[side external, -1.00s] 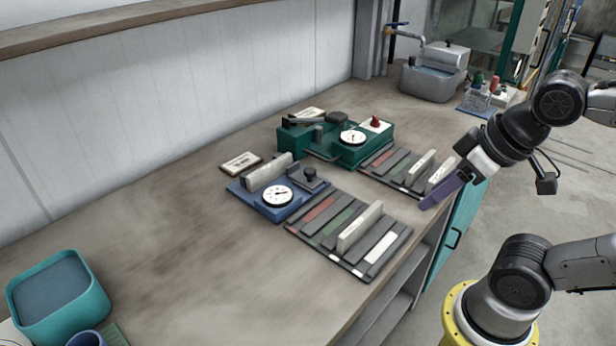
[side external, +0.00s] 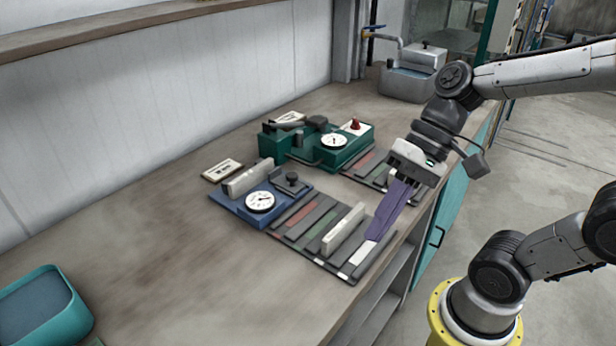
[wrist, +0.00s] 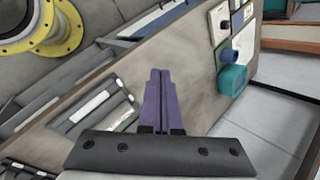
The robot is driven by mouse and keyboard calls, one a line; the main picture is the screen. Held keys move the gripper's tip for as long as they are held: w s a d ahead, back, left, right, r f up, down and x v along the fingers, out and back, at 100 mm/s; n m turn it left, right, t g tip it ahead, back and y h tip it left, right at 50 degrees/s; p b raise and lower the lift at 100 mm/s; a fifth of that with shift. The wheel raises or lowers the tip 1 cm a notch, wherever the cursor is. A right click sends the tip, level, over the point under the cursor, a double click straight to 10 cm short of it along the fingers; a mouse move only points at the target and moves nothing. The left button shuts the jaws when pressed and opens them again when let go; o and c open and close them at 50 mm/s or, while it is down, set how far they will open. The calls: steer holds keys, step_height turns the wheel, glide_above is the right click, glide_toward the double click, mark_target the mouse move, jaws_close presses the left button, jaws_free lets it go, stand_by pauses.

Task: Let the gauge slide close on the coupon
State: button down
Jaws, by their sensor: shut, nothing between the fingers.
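A blue gauge (side external: 238,210) with a white round dial (side external: 260,202) sits on the bench. A small slide block with a black knob (side external: 291,180) stands on its right side. A light grey upright bar (side external: 250,178) stands along its back; I cannot tell whether it is the coupon. My gripper (side external: 374,238) has long purple fingers, pressed together and empty. They point down over the right end of the near rack, right of the gauge and apart from it. In the wrist view the shut fingers (wrist: 160,73) are centred; the gauge does not show there.
The near rack (side external: 300,247) holds dark, red, green and white strips and an upright light grey bar (side external: 344,229). Behind are a green dial fixture (side external: 300,148) and a second rack (side external: 352,172). A teal tub (side external: 75,318) stands front left. The bench's left middle is clear.

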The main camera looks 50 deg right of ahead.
steer(key=w+d+f+m+t+y, duration=0.1)
steer(key=w+d+m+t+y, duration=0.25)
steer(key=w+m, duration=0.3)
steer(key=w+d+f+m+t+y, duration=0.1)
steer(key=w+d+m+t+y, duration=0.1)
steer(key=w+d+m, duration=0.35)
steer(key=w+d+f+m+t+h, duration=0.1)
steer(key=d+f+m+t, duration=0.1)
steer(key=d+f+m, duration=0.1)
steer(key=w+d+f+m+t+h, duration=0.1)
steer(key=d+f+m+t+h, duration=0.1)
steer(key=d+f+m, duration=0.2)
steer(key=w+d+f+m+t+h, duration=0.1)
steer(key=d+f+m+t+h, duration=0.1)
steer(key=d+m, duration=0.3)
steer(key=shift+w+d+f+t, duration=0.1)
steer(key=shift+d+f+t, duration=0.25)
steer(key=shift+d, duration=0.4)
steer(key=shift+w+d+f+t, duration=0.1)
steer(key=shift+d+f+t, duration=0.1)
steer(key=shift+d+f, duration=0.4)
steer(key=shift+s+d+r, duration=0.1)
steer(key=shift+s+d, duration=0.05)
steer(key=shift+d, duration=0.25)
steer(key=x, duration=1.3)
steer(key=shift+r, duration=0.1)
steer(key=shift+w+a, duration=0.15)
steer(key=shift+w, duration=0.3)
